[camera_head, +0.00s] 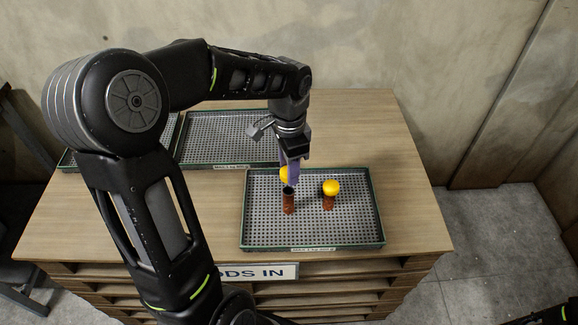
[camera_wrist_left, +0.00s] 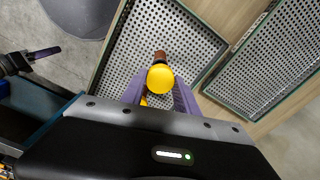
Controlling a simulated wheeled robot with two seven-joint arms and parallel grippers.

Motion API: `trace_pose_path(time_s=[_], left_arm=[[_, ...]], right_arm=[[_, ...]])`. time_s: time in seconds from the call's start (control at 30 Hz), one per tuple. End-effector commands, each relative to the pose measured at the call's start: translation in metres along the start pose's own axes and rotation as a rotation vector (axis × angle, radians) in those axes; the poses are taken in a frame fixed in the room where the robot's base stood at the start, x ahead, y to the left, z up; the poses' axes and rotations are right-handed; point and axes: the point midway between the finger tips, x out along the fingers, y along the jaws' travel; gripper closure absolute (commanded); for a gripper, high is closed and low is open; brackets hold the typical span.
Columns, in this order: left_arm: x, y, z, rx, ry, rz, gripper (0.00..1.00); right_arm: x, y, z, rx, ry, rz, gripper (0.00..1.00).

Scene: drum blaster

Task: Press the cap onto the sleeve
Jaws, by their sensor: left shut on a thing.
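My left gripper (camera_head: 289,178) is shut on a round yellow cap (camera_head: 284,174), partly hidden by a finger. The cap also shows between the fingers in the left wrist view (camera_wrist_left: 160,79). A reddish-brown sleeve (camera_head: 289,204) with a dark top stands upright in the front tray, just below the cap in the head view. The sleeve also shows beyond the cap in the left wrist view (camera_wrist_left: 160,56). The cap is not seated on it; I cannot tell the exact gap. My right gripper (camera_wrist_left: 44,53) shows at the left of the wrist view, away from the tray.
A second sleeve (camera_head: 328,203) with a yellow cap (camera_head: 331,187) on top stands to the right in the same green-rimmed perforated tray (camera_head: 355,226). Another perforated tray (camera_head: 215,140) lies behind to the left. The wooden top (camera_head: 415,210) right of the front tray is clear.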

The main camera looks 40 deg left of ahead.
Motion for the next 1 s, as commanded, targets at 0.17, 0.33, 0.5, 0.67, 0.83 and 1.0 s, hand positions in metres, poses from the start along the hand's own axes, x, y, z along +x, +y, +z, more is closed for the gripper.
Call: trace_pose_path(time_s=[0.17, 0.33, 0.5, 0.67, 0.83, 1.0], left_arm=[[0.015, 0.000, 0.000, 0.000, -0.001, 0.001, 1.00], [0.031, 0.000, 0.000, -0.001, 0.000, 0.001, 1.00], [0.044, 0.000, 0.000, -0.001, 0.000, 0.001, 1.00], [0.051, 0.000, 0.000, 0.000, 0.000, 0.001, 1.00], [0.053, 0.000, 0.000, 0.000, 0.000, 0.000, 1.00], [0.053, 0.000, 0.000, 0.000, 0.000, 0.000, 1.00]], right_arm=[[0.011, 0.004, 0.000, 0.000, 0.001, 0.000, 0.64], [0.024, 0.009, -0.001, 0.000, 0.002, 0.000, 0.64], [0.034, 0.013, -0.001, 0.000, 0.003, 0.000, 0.64], [0.038, 0.015, -0.001, 0.000, 0.003, 0.000, 0.64], [0.039, 0.015, -0.001, 0.000, 0.003, 0.000, 0.64], [0.038, 0.015, -0.001, 0.000, 0.003, 0.000, 0.64]])
